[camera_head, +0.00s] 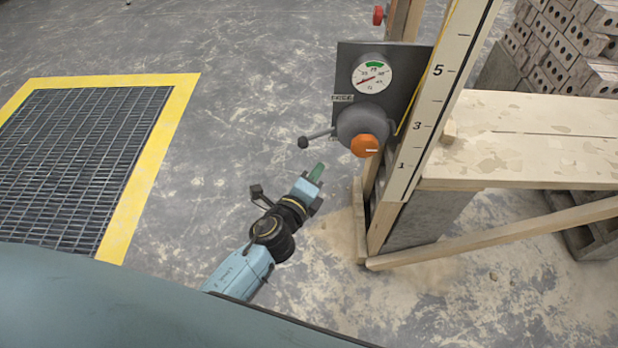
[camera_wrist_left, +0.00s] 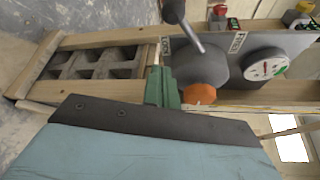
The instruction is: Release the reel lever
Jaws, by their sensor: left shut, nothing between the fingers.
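The reel lever (camera_head: 318,135) is a thin grey rod with a dark ball knob. It points left and slightly down from a round grey hub (camera_head: 357,119) on a grey panel. An orange knob (camera_head: 366,146) sits on the hub's front. In the left wrist view the lever (camera_wrist_left: 188,33) runs up from the hub (camera_wrist_left: 205,68), with the orange knob (camera_wrist_left: 200,94) below. My left gripper (camera_head: 317,171) is shut and empty, its green fingers below the lever and apart from it; they also show in the wrist view (camera_wrist_left: 161,85). My right gripper is out of view.
A dial gauge (camera_head: 371,75) sits above the hub on the panel (camera_head: 410,62). A numbered scale board (camera_head: 432,110) and wooden posts stand at its right, beside a plank bench (camera_head: 540,130). A yellow-edged floor grate (camera_head: 85,155) lies left. The floor between is clear.

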